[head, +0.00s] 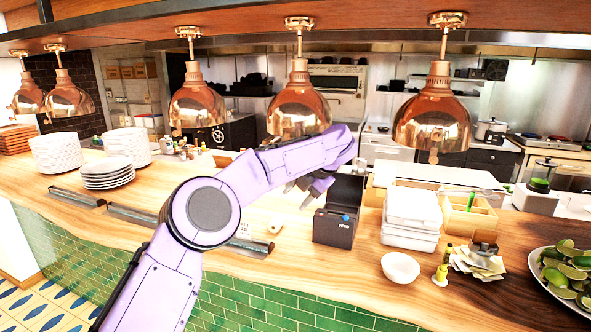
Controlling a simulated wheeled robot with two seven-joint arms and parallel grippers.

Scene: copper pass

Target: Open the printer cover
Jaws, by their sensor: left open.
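A black box-shaped printer (334,230) stands on the wooden counter near the middle of the head view, with a small blue spot on its front. A dark grey panel (346,190) shows above its front. My left arm reaches in from below left. Its gripper (305,192) is open and empty, at the upper left of the printer. Its wrist partly covers the view behind. I cannot tell whether a finger touches the printer. My right gripper is not in view.
White containers (411,213) stand close right of the printer, with a white bowl (400,267) in front. A small roll (275,226) lies to its left. Copper lamps (299,104) hang above the arm. Plate stacks (107,173) stand left; a lime plate (566,272) is far right.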

